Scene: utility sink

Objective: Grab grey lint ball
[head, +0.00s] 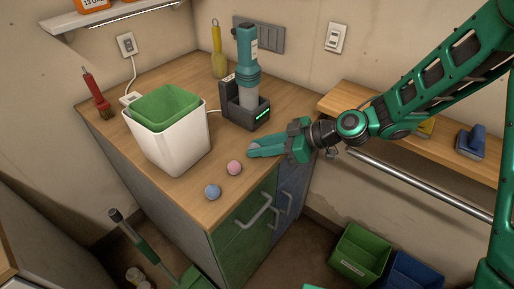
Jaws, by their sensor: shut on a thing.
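My green gripper (253,149) reaches in from the right, low over the right part of the wooden counter top. Its fingers are shut on a small grey lint ball (254,146), mostly hidden between the fingertips. A pink lint ball (234,168) lies on the counter just in front and left of the fingertips, apart from them. A blue-grey lint ball (212,192) lies nearer the counter's front edge.
A white bin (174,146) with a green liner (166,107) stands left on the counter (190,185). A teal hand vacuum (247,62) stands in its dark dock (240,112) behind my gripper. A shelf (345,101) and a metal rail (425,186) lie right.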

